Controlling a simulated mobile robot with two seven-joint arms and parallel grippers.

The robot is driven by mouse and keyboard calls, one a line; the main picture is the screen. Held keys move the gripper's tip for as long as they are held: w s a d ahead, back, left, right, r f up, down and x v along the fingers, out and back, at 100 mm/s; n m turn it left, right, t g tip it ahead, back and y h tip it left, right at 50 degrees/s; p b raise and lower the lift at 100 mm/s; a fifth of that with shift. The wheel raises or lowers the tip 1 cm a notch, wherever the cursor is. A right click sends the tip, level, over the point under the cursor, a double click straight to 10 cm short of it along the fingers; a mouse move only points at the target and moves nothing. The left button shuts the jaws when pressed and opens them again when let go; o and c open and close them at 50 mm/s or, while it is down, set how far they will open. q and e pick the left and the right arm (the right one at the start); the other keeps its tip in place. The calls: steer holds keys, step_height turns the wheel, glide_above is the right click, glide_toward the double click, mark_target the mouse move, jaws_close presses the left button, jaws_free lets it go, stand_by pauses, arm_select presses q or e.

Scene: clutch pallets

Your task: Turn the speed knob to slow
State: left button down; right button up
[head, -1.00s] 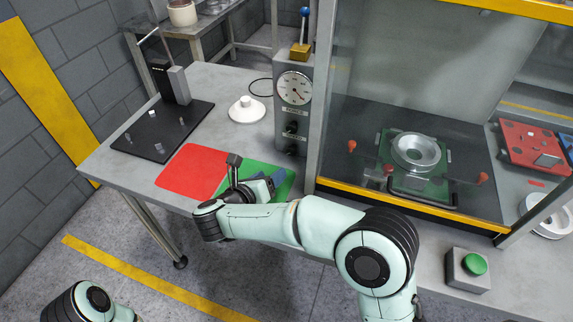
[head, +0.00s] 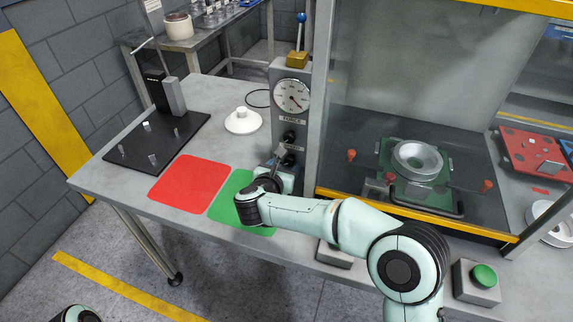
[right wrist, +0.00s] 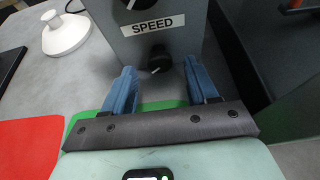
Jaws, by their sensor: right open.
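The grey control box (head: 291,105) stands on the table, with a dial gauge above two dark knobs. In the right wrist view, a SPEED label (right wrist: 158,25) sits between the upper knob (right wrist: 133,3) and the lower knob (right wrist: 159,62). The lower knob is black with a light pointer mark. My right gripper (right wrist: 159,70) is open, its blue fingers on either side of the lower knob in the picture. I see no contact with it. In the head view my right gripper (head: 283,174) is at the box's lower front. My left gripper is out of view.
A red mat (head: 188,182) and a green mat (head: 228,203) lie left of the box. A white round piece (head: 243,121) stands behind them, beside a black pegged plate (head: 155,140). A glazed enclosure with a yellow edge (head: 410,215) is close on the right.

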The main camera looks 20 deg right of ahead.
steer(key=shift+x, duration=0.95)
steer(key=shift+c, duration=0.3)
steer(key=c, duration=1)
steer(key=shift+a+n+h+p, duration=0.1)
steer(key=shift+n+h+p, duration=0.2)
steer(key=shift+n+p, duration=0.2)
steer(key=o, duration=1.1)
steer(key=shift+c, duration=0.2)
steer(key=v, duration=1.3)
steer(key=shift+a+r, duration=0.15)
steer(key=shift+r, duration=0.1)
